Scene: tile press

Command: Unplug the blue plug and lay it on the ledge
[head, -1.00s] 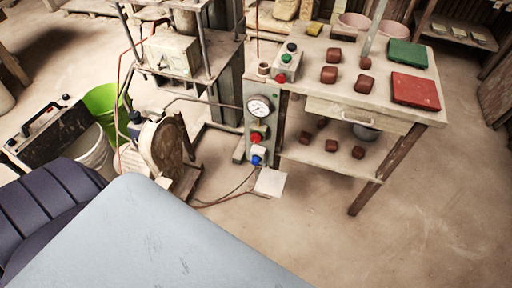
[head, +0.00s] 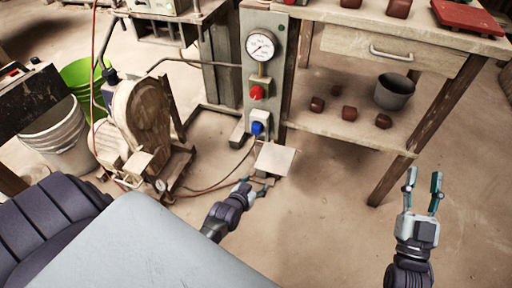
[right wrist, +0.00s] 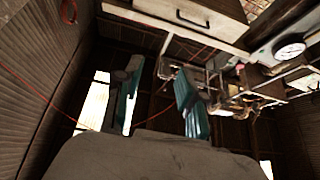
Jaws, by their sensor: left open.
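The blue plug (head: 257,128) sits in its socket low on the grey-green panel (head: 252,95), below a red knob (head: 257,92). A cable runs down from the plug. The ledge (head: 275,159) is a small pale plate just below and right of the plug, and its top looks bare. My left gripper (head: 256,187) is open and empty, in front of and below the ledge, apart from the plug. My right gripper (head: 423,186) is open and empty, far right by the table leg. Its two fingers also show in the right wrist view (right wrist: 160,92).
A pressure gauge (head: 261,45) is above the red knob. A wooden table (head: 400,150) with a drawer, several brown blocks and a grey pot (head: 394,91) stands right. A round-housed machine (head: 142,115) and buckets stand left. Floor between the ledge and right gripper is clear.

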